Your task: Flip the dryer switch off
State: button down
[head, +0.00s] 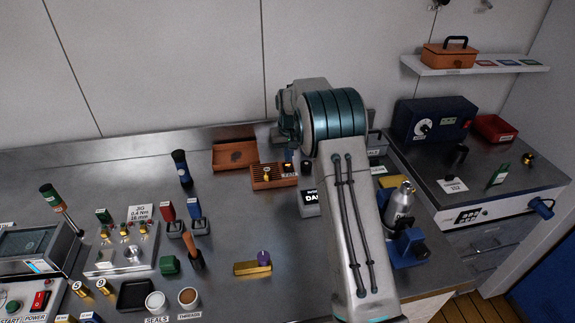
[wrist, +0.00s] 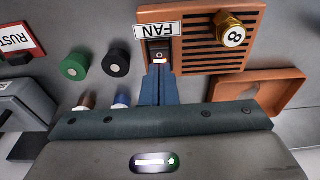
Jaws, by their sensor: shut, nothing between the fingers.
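An orange slatted unit (wrist: 200,52) has a brass knob marked 8 (wrist: 234,33) and a black rocker switch (wrist: 159,47) under a label reading FAN (wrist: 158,31). The same slatted unit (head: 262,184) lies on the bench in the head view. No label reading dryer is legible, so I cannot tell whether this unit is the dryer. My gripper (wrist: 159,72) is shut and empty, its blue fingertips at the near edge of the switch. I cannot tell whether they touch it. In the head view the fingers are mostly hidden by my arm.
An orange tray (head: 235,155) lies beside the slatted unit. Green (wrist: 75,66) and black (wrist: 116,62) round caps stand left of my fingers in the wrist view. A blue box with a dial (head: 450,118) stands at right. A red switch (head: 40,301) is at lower left.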

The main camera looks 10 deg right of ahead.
aim_at(289, 167)
jog(key=shift+f+b, duration=0.8)
jog(key=shift+f, duration=0.4)
dwell(0.8)
jog(key=shift+r, duration=0.1)
jog(key=shift+r+p, duration=2.05)
jog(key=shift+r, duration=1.35)
